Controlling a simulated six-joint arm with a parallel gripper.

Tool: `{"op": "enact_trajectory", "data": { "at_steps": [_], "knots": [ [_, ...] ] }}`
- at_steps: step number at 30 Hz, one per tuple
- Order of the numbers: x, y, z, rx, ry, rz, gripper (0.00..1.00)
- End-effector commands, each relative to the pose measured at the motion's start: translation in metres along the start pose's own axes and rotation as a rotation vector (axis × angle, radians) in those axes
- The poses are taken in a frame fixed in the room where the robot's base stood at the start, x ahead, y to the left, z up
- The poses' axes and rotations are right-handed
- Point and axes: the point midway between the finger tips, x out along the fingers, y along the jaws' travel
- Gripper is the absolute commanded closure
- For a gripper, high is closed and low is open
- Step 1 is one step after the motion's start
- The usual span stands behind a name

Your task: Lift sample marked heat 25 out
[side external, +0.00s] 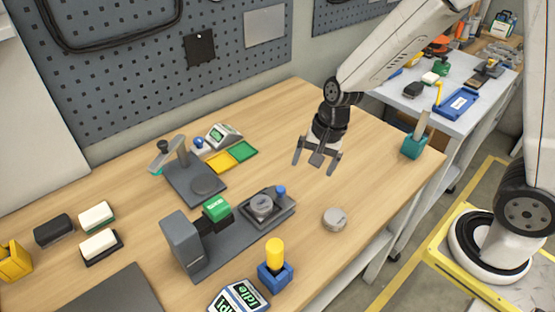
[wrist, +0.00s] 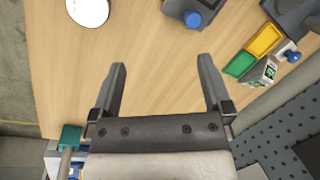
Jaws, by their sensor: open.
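My gripper (side external: 316,166) hangs open and empty above the wooden table, behind a loose round grey disc (side external: 334,220). In the wrist view the two fingers of my gripper (wrist: 162,68) are spread, with only bare wood between them. The disc also shows at the top edge of the wrist view (wrist: 88,10), partly cut off. Another round metal piece (side external: 262,204) sits in a dark fixture (side external: 284,214) with a blue knob, left of the loose disc. Markings on both round pieces are too small to read, so I cannot tell which is heat 25.
A grey press-like device (side external: 184,246) with a green block stands beside the fixture. A stand with a lever (side external: 190,182), yellow (side external: 221,162) and green (side external: 243,150) pads lie farther back. A yellow-topped blue holder (side external: 275,273) is in front; a teal holder (side external: 412,146) is at right.

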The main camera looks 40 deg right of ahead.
Motion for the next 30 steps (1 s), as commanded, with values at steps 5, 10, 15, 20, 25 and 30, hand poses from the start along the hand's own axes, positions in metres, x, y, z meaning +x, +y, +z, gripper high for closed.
{"op": "enact_trajectory", "data": {
  "at_steps": [5,10,15,20,25,30],
  "knots": [
    [0.022,-0.034,0.006,0.347,-0.085,-0.01,0.0],
    [0.039,-0.061,0.013,0.635,-0.159,-0.005,0.0],
    [0.05,-0.076,0.017,0.804,-0.205,0.005,0.0],
    [0.052,-0.08,0.018,0.854,-0.218,0.009,0.0],
    [0.054,-0.08,0.019,0.854,-0.218,0.009,0.0],
    [0.065,-0.081,0.021,0.851,-0.218,0.011,0.0]
  ]
}}
